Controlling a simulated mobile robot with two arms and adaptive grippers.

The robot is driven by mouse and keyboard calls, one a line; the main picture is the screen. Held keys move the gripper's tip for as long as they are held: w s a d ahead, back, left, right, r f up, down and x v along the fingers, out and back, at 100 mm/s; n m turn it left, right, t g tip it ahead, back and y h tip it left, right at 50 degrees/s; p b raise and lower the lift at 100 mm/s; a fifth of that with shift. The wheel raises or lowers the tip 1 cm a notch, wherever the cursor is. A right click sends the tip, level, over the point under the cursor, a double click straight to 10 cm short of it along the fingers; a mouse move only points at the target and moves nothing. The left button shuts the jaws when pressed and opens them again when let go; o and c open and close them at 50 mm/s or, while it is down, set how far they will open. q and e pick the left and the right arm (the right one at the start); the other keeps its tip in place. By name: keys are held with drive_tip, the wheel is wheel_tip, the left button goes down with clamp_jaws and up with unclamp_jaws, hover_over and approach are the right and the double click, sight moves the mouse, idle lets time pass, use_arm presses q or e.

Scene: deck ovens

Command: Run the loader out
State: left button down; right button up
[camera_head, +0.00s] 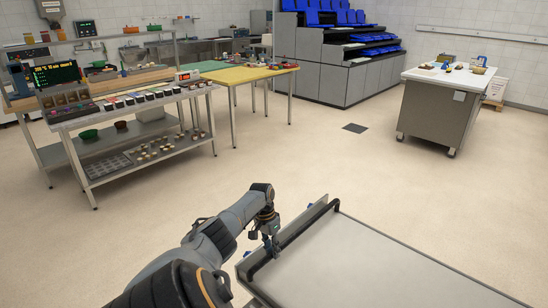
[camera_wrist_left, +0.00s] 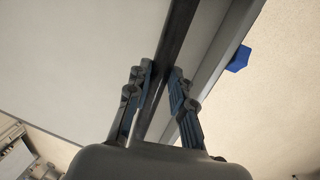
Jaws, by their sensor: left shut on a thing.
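The loader (camera_head: 375,265) is a wide, flat, pale grey deck with a raised metal edge, at the bottom right of the head view. A dark bar handle (camera_head: 297,231) runs along its left edge. My left gripper (camera_head: 268,243) reaches in from the left and is shut on this bar. In the left wrist view, the dark bar (camera_wrist_left: 178,45) passes between the blue-padded fingers (camera_wrist_left: 161,95), with the pale deck (camera_wrist_left: 80,60) to its left. The near part of the loader is cut off by the frame. My right gripper is not in view.
The floor (camera_head: 330,170) beyond the loader is open, with a dark drain plate (camera_head: 355,128). A steel shelf table (camera_head: 140,150) stands at the left, and a yellow-topped table (camera_head: 240,75) behind it. A grey cabinet on casters (camera_head: 438,113) stands at the right.

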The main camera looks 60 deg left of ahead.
use_arm(q)
drive_tip(key=shift+s+a+r, duration=0.1)
drive_tip(key=shift+s+a, duration=0.05)
drive_tip(key=shift+a, duration=0.15)
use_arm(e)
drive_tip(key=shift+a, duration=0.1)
use_arm(q)
drive_tip(key=c, duration=1.3)
unclamp_jaws()
drive_tip(key=shift+o, duration=0.7)
drive_tip(key=shift+a, duration=0.1)
drive_tip(key=shift+r, duration=0.1)
wheel_tip(320, 180, up, 11)
drive_tip(key=a, duration=0.2)
drive_tip(key=shift+s+r, duration=0.15)
drive_tip(key=shift+s, duration=0.25)
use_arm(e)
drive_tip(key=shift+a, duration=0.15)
use_arm(q)
drive_tip(key=shift+a, duration=0.1)
